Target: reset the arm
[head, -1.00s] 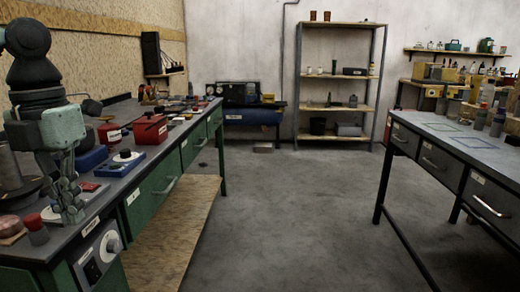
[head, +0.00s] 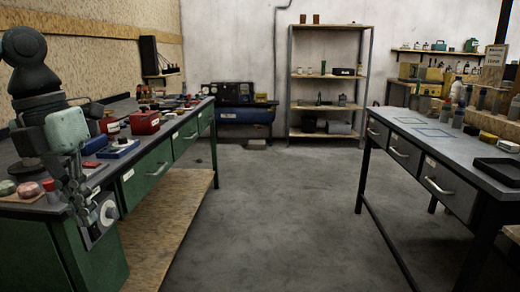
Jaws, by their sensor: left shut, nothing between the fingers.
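My left gripper (head: 84,207) hangs at the left, fingers pointing down, shut and empty. In the picture it overlaps the front edge of the green workbench (head: 149,167) and part of the white dial panel (head: 107,213). I cannot tell whether it touches the bench. My dark arm links rise above it at the left edge. My right gripper is not in view.
On the bench stand a red box (head: 145,122), a blue device (head: 118,149) and a red-capped item (head: 50,188). A grey drawer table (head: 440,157) with a black tray (head: 497,171) stands right. A shelf rack (head: 327,77) stands behind. The middle floor is clear.

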